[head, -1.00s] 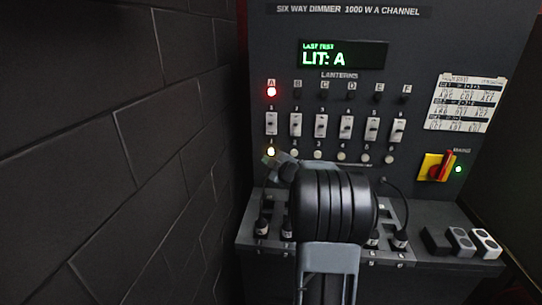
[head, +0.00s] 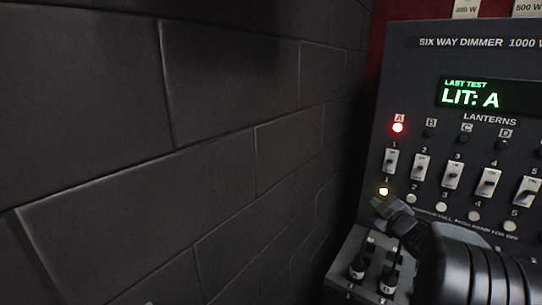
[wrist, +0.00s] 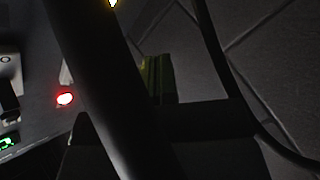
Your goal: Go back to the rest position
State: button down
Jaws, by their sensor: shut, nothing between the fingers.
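The dimmer panel (head: 395,60) stands at the right in the head view, and its display (head: 485,95) reads "LIT: A". The red lamp (head: 397,127) under letter A glows; it also shows in the wrist view (wrist: 65,99). The button (head: 383,191) below switch 1 is lit yellow-white. My gripper (head: 378,203) is shut and empty, just below this button in the picture; whether it touches the panel cannot be told. In the wrist view the finger area (wrist: 157,79) is dark and partly hidden by my arm parts.
A dark block wall (head: 200,150) fills the left and middle of the head view. Plugs with cables (head: 357,270) sit on the sloping ledge below the panel. The panel's right side is out of view.

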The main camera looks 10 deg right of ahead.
jog(key=s+a+f+m+g, duration=0.2)
jog(key=s+a+m+g, duration=0.1)
jog(key=s+a, duration=0.4)
jog(key=s+a+f+m+g, duration=0.3)
jog(key=s+a+g, duration=0.2)
jog(key=s+a, duration=0.3)
jog(key=s+a+f+m+g, duration=0.2)
jog(key=s+a+m+g, duration=0.1)
jog(key=s+a+g, duration=0.2)
jog(key=s+a, duration=0.2)
jog(key=a, duration=0.2)
jog(key=shift+s+a+f+m, duration=0.3)
jog(key=shift+s+f+m, duration=0.1)
